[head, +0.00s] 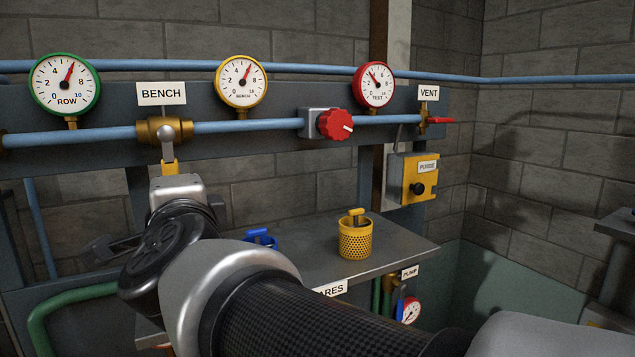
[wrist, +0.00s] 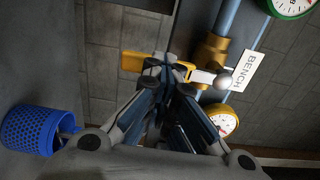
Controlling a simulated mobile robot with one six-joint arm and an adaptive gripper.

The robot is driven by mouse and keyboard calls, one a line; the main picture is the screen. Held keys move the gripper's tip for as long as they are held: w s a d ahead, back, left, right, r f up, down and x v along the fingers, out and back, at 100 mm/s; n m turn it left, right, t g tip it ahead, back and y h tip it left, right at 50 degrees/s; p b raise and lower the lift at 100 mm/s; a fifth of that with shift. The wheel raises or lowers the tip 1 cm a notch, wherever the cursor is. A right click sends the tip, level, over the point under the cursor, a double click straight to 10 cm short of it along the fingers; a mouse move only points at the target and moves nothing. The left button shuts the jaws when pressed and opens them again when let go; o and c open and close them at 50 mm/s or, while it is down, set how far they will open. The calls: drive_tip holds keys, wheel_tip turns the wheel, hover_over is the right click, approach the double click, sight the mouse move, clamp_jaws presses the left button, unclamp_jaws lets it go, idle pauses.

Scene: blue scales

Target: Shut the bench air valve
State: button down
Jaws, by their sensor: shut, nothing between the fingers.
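The bench air valve is a brass body (head: 164,131) on the blue pipe, under the BENCH sign (head: 161,93). Its silver lever (head: 168,149) hangs straight down, across the pipe, with a yellow grip (head: 170,167) at its end. My gripper (wrist: 168,70) is shut and empty. In the wrist view its fingertips overlap the yellow grip (wrist: 133,61); I cannot tell whether they touch it. In the head view my wrist hides the fingertips and the lower end of the grip. The yellow BENCH gauge (head: 240,83) has its needle near 6.
A red knob (head: 335,124) and a red VENT lever (head: 439,120) sit farther right along the pipe. Below, a shelf (head: 400,240) carries a yellow basket (head: 355,240) and a blue basket (wrist: 28,130). A yellow PURGE box (head: 414,178) is at right.

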drive_tip(key=shift+a+r, duration=0.1)
drive_tip(key=shift+r, duration=0.1)
drive_tip(key=c, duration=1.7)
unclamp_jaws()
drive_tip(key=shift+s+f, duration=0.1)
drive_tip(key=o, duration=0.8)
drive_tip(key=shift+w+a+f, duration=0.3)
drive_tip(key=shift+a, duration=0.05)
drive_tip(key=shift+c, duration=0.2)
drive_tip(key=o, duration=0.7)
drive_tip(key=shift+r, duration=0.1)
drive_tip(key=shift+d, duration=0.1)
drive_tip(key=v, duration=1.2)
drive_tip(key=shift+w, duration=0.1)
